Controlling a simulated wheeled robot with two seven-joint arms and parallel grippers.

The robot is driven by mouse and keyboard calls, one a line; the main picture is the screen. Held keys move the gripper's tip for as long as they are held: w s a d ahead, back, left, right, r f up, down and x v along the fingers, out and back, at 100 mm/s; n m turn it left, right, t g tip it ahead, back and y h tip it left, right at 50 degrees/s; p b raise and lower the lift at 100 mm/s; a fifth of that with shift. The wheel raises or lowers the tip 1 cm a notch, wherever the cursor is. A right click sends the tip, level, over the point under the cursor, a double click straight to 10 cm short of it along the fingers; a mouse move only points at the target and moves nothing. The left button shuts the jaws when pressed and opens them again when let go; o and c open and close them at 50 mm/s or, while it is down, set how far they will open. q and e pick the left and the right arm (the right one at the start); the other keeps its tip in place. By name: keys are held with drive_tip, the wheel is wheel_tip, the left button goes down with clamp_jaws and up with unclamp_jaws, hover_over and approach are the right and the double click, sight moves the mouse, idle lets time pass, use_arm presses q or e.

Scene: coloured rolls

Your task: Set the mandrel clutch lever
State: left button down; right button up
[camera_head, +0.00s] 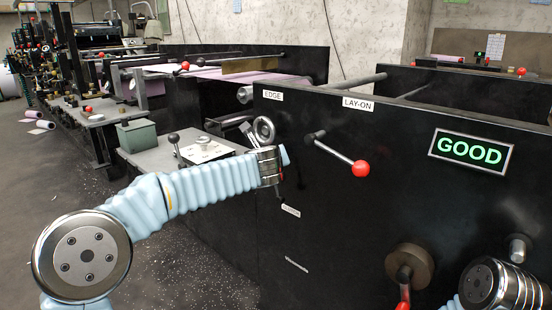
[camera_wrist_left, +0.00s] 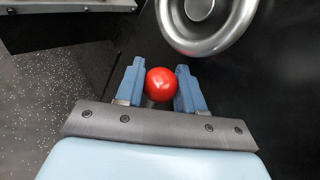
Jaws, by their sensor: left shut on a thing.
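My left gripper (camera_head: 284,156) reaches the front of the black machine panel, below the small handwheel. In the left wrist view its two blue fingers (camera_wrist_left: 160,88) are shut on a red ball knob (camera_wrist_left: 160,84), one finger on each side. The knob appears to be the end of a lever; its shaft is hidden, and in the head view the wrist hides the knob. A small label (camera_head: 290,210), too small to read surely, sits on the panel below the wrist. My right gripper is outside the frame; only its arm shows at the lower right.
The handwheel (camera_head: 264,130) is just above my left wrist and shows close by in the wrist view (camera_wrist_left: 203,14). A second red-knobbed lever (camera_head: 361,168) sticks out to the right. A brown hub (camera_head: 410,264) with a red handle is lower right. A lit sign (camera_head: 472,151) reads GOOD.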

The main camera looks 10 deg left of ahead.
use_arm(q)
drive_tip(key=shift+w+a+f, duration=0.15)
drive_tip(key=shift+w+a, duration=0.2)
drive_tip(key=shift+a, duration=0.4)
drive_tip(key=c, duration=1)
unclamp_jaws()
drive_tip(key=shift+s, duration=0.3)
drive_tip(key=b+v, duration=0.1)
drive_tip(key=v, duration=1.2)
